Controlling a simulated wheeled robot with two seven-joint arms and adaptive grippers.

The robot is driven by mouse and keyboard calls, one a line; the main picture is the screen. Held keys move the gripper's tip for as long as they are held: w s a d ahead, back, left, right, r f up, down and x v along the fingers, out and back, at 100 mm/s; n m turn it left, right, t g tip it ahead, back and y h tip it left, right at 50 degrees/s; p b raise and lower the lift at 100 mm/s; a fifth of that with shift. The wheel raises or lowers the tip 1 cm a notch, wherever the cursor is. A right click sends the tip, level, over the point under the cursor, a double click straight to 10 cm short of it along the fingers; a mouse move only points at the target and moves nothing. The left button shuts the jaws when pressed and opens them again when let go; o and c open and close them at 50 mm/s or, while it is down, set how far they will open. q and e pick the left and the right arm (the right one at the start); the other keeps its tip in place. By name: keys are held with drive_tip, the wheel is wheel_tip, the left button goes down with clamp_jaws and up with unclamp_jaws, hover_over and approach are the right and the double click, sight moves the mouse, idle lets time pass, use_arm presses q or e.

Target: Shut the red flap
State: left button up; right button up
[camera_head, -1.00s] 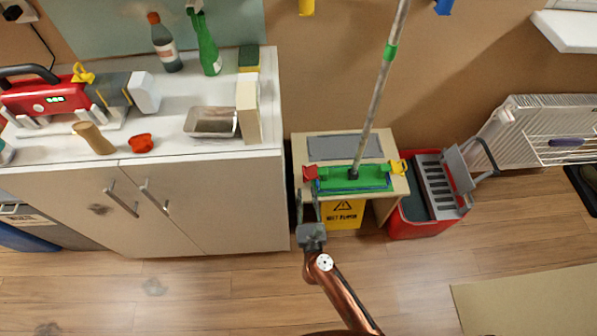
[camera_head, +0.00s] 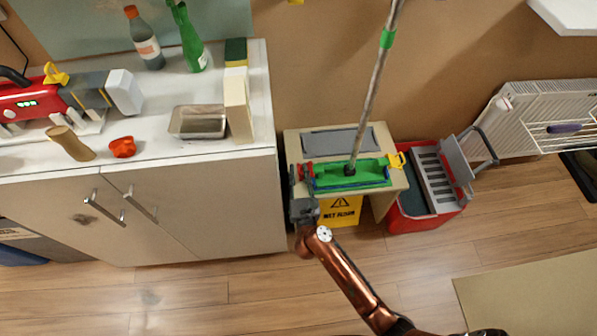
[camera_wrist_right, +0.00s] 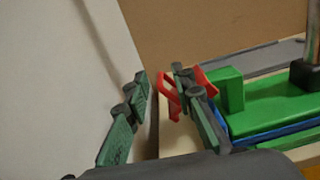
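The red flap (camera_head: 306,170) is at the left end of the green mop head (camera_head: 347,177), which lies on a small beige table (camera_head: 293,145). In the right wrist view the red flap (camera_wrist_right: 170,97) stands up at an angle, seen through and just beyond the fingertips. A second red piece (camera_wrist_right: 205,83) shows behind the right-hand finger, partly hidden. My right gripper (camera_head: 301,178) is beside the mop head's left end. In the wrist view its fingers (camera_wrist_right: 161,88) are apart with a gap between them; contact with the flap cannot be told. My left gripper is not in view.
A white cabinet (camera_head: 200,215) stands close to the left of my right gripper. The mop handle (camera_head: 373,95) rises from the mop head. A yellow wet floor sign (camera_head: 341,211) is under the table, and a red mop bucket (camera_head: 420,222) stands at its right.

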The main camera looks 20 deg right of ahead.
drive_tip(key=shift+c, duration=0.4)
clamp_jaws()
drive_tip(key=shift+f, duration=0.1)
